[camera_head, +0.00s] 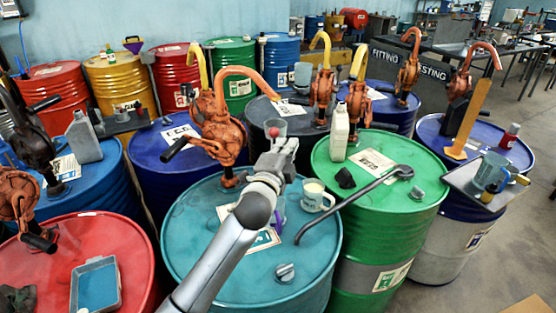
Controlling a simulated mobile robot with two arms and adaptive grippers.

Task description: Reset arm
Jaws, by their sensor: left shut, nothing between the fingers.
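My left arm comes in from the bottom and reaches over the teal drum (190,245). My left gripper (285,146) is at its far end, shut and empty, above the back part of the drum top. The orange rotary hand pump (218,125) on that drum stands just left of the gripper. A reddish cup or funnel (275,127) shows right behind the gripper; whether they touch is unclear. A clear purplish vessel is partly hidden behind my wrist. My right gripper is not in view.
A white mug (314,194) with pale yellow liquid stands right of my wrist. A white jug (339,132) stands on the green drum. Several drums with pumps crowd around; open floor lies at right.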

